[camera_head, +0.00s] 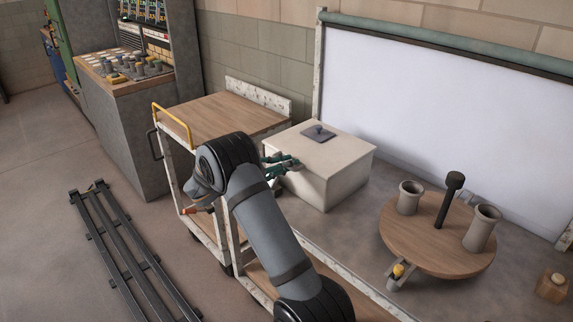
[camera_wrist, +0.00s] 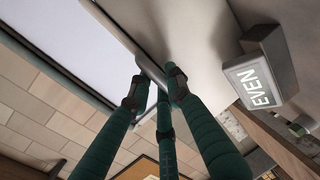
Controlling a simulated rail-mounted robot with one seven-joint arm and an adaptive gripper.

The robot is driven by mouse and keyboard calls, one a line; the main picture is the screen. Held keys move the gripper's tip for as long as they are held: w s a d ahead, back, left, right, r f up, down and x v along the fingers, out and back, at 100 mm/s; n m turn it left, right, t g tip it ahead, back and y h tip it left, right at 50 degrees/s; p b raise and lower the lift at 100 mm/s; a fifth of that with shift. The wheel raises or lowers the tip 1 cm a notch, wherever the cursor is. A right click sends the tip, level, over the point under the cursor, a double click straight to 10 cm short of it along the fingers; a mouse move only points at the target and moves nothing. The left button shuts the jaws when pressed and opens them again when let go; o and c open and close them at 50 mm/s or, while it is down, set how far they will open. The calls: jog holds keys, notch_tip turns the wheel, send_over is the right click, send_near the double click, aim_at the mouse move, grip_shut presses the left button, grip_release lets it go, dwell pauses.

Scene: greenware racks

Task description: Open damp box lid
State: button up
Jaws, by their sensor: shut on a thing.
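The damp box (camera_head: 340,184) is a pale box on the bench, in front of the white panel. Its flat lid (camera_head: 338,152) lies level on it, with a dark plate and knob (camera_head: 318,132) on top. My gripper (camera_head: 291,163), with green fingers, is at the lid's near left edge. In the wrist view the gripper (camera_wrist: 159,82) is shut on a small grey lid handle (camera_wrist: 151,68) at the edge of the pale surface. The fingers partly hide the handle. I see no gap under the lid.
A wood-topped trolley (camera_head: 215,113) with a yellow rail stands left of the box. A round wooden turntable (camera_head: 440,255) with cups and a dark post stands on the bench at right. A grey block marked EVEN (camera_wrist: 258,75) shows in the wrist view. Floor rails (camera_head: 128,262) lie at left.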

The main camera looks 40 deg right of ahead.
grip_shut()
dwell(0.4)
